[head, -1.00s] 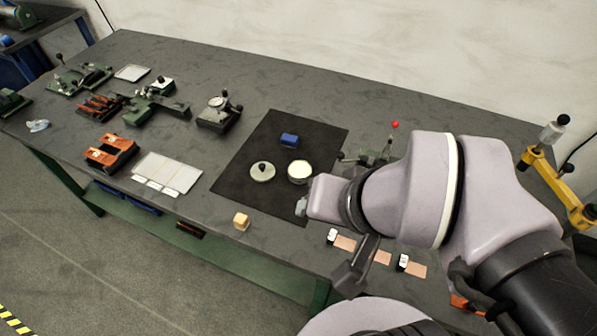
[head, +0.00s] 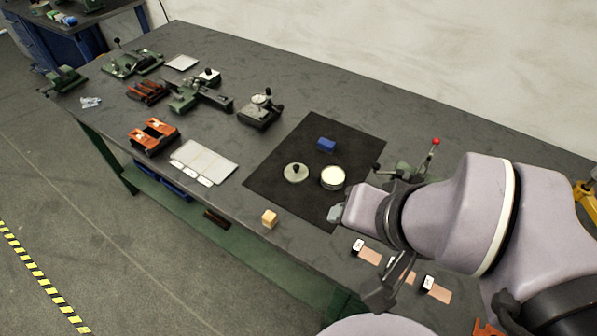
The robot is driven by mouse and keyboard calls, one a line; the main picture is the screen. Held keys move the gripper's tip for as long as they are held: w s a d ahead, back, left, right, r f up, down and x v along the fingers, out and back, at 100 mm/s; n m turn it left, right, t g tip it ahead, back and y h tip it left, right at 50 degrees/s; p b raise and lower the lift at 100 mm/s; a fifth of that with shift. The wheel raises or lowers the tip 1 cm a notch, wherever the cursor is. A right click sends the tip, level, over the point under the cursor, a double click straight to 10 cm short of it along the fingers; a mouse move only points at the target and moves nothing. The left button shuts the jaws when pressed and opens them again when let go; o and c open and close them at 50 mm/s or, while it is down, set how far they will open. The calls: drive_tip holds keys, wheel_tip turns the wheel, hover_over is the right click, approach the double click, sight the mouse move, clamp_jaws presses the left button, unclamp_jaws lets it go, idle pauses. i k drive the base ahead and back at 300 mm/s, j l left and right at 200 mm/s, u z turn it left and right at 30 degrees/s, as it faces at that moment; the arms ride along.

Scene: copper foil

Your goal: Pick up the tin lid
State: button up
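The tin lid (head: 296,172), a round pale disc with a dark knob on top, lies on the black mat (head: 277,158). The round tin (head: 333,178), with a pale top face, stands just right of the lid on the same mat. A blue block (head: 326,144) sits behind them. My gripper (head: 337,214) is at the end of my arm, by the mat's front right edge, right of and nearer than the lid. It is small and partly hidden by my arm, so I cannot tell if its fingers are open. The lid is apart from it.
A yellow-orange block (head: 269,218) sits near the table's front edge. Copper strips with white-and-black pieces (head: 435,289) lie below my arm. A lever tool with a red knob (head: 435,142) stands behind my arm. Pale sheets (head: 205,161) and green machines (head: 200,95) lie to the left.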

sight(295, 173)
drive_tip(key=i+j+z, duration=0.2)
drive_tip(key=j+z, duration=0.2)
drive_tip(key=j, duration=0.3)
drive_tip(key=i+j+z, duration=0.1)
drive_tip(key=j+z, duration=0.3)
drive_tip(key=j, duration=0.25)
drive_tip(key=j+z, duration=0.4)
drive_tip(key=j, duration=0.35)
